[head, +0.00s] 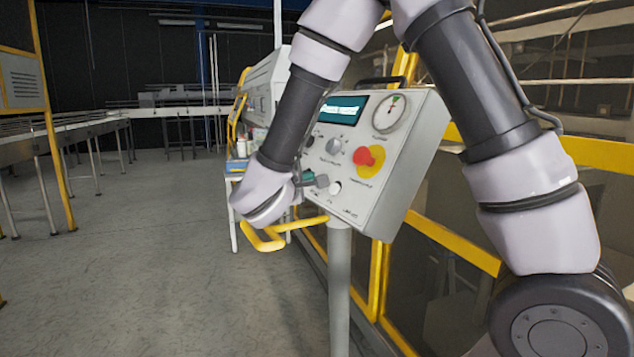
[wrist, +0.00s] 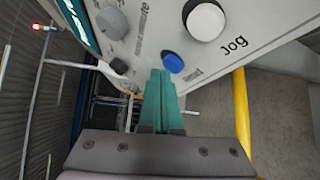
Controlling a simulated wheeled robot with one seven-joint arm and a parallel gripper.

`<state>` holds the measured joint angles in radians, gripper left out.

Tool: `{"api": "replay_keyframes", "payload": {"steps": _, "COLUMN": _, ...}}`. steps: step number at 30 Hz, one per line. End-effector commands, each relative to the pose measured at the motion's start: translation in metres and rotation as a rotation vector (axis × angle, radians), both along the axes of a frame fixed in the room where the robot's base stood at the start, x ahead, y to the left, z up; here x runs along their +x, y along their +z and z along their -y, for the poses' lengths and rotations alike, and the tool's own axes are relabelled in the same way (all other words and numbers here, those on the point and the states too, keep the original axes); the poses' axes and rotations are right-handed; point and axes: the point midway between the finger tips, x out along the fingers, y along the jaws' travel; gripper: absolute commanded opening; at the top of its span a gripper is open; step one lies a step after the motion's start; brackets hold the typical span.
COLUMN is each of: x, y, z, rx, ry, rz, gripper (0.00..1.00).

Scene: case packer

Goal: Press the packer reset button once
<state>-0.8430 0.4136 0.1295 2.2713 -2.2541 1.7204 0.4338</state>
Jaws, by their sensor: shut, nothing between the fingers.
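The control panel (head: 375,200) is a pale grey box on a post. In the wrist view a blue button (wrist: 173,62) sits on its face; its small label is unreadable, so I cannot confirm it is the reset. The larger white button (wrist: 206,20) beside it is marked "Jog" and also shows in the head view (head: 335,187). My gripper (wrist: 160,73) has its teal fingers shut and empty, with the tips just beside the blue button; I cannot tell whether they touch it. In the head view my gripper (head: 308,178) is at the panel's lower left, and I cannot make out the blue button.
A red emergency knob on yellow (head: 366,157), a gauge (head: 390,112) and a grey selector knob (head: 333,146) share the panel. A yellow rail (head: 270,240) lies below my gripper. Yellow-framed fencing (head: 460,250) runs along the right.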

Motion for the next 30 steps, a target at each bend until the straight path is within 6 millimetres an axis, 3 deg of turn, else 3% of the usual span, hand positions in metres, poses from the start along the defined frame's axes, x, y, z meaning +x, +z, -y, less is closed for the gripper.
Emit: {"api": "replay_keyframes", "payload": {"steps": 30, "x": 0.0029, "y": -0.0040, "z": 0.0066, "rx": 0.000, "ry": -0.001, "rz": 0.000, "gripper": 0.00}}
